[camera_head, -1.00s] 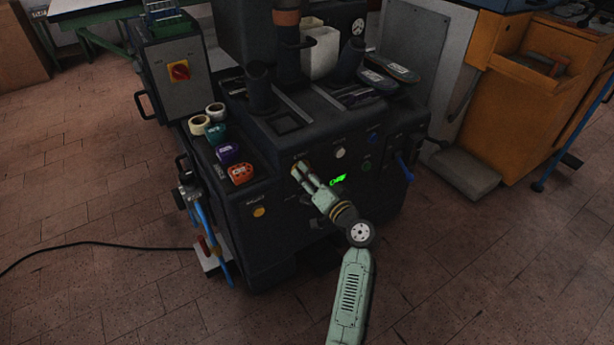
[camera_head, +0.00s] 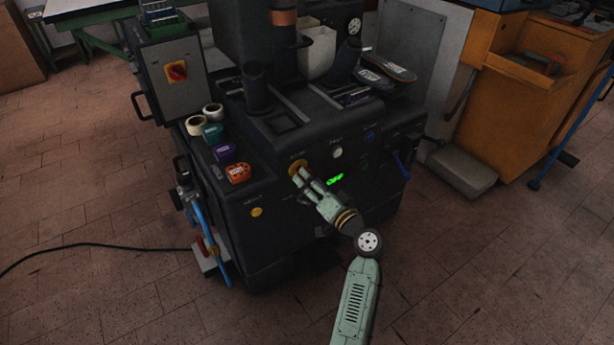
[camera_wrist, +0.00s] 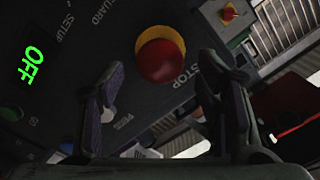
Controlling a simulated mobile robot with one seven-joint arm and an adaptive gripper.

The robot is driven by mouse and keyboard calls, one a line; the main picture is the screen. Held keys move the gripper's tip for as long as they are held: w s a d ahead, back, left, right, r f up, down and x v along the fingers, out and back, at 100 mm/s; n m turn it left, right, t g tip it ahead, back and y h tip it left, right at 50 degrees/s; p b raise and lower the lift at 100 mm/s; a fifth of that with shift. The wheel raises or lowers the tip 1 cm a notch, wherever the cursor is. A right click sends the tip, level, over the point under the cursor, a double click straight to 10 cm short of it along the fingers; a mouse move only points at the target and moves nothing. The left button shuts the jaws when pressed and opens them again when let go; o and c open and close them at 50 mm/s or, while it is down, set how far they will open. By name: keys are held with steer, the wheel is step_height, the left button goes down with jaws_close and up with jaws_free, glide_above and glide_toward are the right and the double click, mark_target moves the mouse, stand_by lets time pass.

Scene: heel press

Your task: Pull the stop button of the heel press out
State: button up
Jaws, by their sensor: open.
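The stop button is a red mushroom head (camera_wrist: 162,62) on a yellow ring, labelled STOP, in the wrist view. It stands on the dark front panel of the heel press (camera_head: 330,215). In the head view its yellow ring (camera_head: 298,164) shows just above my fingertips, and the red head is mostly hidden. My gripper (camera_head: 298,177) is open, with its fingers pointing at the panel. In the wrist view one finger is left of the button and one right, both lower in the picture. I see no contact with the button, and nothing is held.
A green display (camera_wrist: 33,63) reads OFF beside the button. A white button (camera_head: 337,151) and a blue one (camera_head: 370,135) are to the right on the panel. A cable crosses the floor at left.

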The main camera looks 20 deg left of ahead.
steer(key=v, duration=0.9)
